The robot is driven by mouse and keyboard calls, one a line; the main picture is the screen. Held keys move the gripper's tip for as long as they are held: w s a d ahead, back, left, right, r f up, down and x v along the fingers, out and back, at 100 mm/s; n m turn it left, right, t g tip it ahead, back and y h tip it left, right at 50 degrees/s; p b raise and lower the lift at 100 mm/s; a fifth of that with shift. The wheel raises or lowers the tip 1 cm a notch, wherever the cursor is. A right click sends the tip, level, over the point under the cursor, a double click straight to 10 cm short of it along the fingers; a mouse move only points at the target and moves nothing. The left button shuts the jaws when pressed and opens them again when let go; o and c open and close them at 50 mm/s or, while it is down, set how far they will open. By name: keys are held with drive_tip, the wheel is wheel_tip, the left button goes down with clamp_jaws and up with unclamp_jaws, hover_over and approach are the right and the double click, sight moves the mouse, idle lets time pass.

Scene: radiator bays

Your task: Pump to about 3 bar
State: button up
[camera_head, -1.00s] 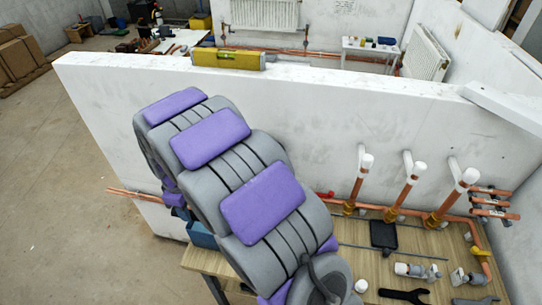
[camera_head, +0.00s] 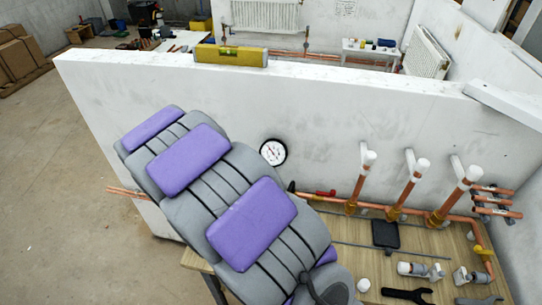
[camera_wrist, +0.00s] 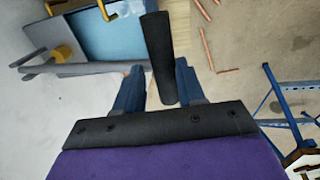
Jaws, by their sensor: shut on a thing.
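A round pressure gauge (camera_head: 273,152) with a white face and black rim shows against the white wall, just beyond my arm. Its needle is too small to read with certainty. In the wrist view my gripper (camera_wrist: 158,80) has its two blue fingers on either side of a black cylindrical handle (camera_wrist: 157,40) and is shut on it. A blue tank (camera_wrist: 110,40), which looks like the pump's, lies to the left of the handle. In the head view my arm hides the gripper, the handle and the tank.
Upright copper pipes (camera_head: 406,188) with white caps stand at the wooden bench (camera_head: 345,228). Valves, a black wrench (camera_head: 407,295) and a dark pad (camera_head: 385,234) lie on it. A yellow level (camera_head: 230,56) rests on the wall top. Blue trestle legs (camera_wrist: 285,100) stand at right in the wrist view.

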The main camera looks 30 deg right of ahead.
drive_tip(key=shift+f+t+b, duration=0.3)
drive_tip(key=shift+f+b, duration=0.15)
drive_tip(key=shift+f, duration=0.55)
drive_tip(key=shift+o, duration=0.2)
drive_tip(key=shift+o, duration=0.2)
drive_tip(key=shift+s+f+t+h+b, duration=0.15)
drive_tip(key=shift+f+t+h+b, duration=0.25)
drive_tip(key=shift+f, duration=0.5)
drive_tip(key=shift+s+f+t+h+b, duration=0.1)
drive_tip(key=shift+f+h+b, duration=0.1)
drive_tip(key=shift+f+b, duration=0.5)
drive_tip(key=shift+o, duration=0.2)
drive_tip(key=shift+g+y, duration=0.4)
drive_tip(key=shift+g, duration=0.1)
drive_tip(key=r+p, duration=0.2)
drive_tip(key=r, duration=0.1)
drive_tip(key=r+p, duration=0.1)
drive_tip(key=p, duration=0.1)
drive_tip(key=shift+w+d+r, duration=0.15)
drive_tip(key=shift+w, duration=0.25)
drive_tip(key=shift+o, duration=0.2)
drive_tip(key=shift+d+r, duration=0.15)
drive_tip(key=shift+r, duration=0.15)
drive_tip(key=shift+c, duration=0.2)
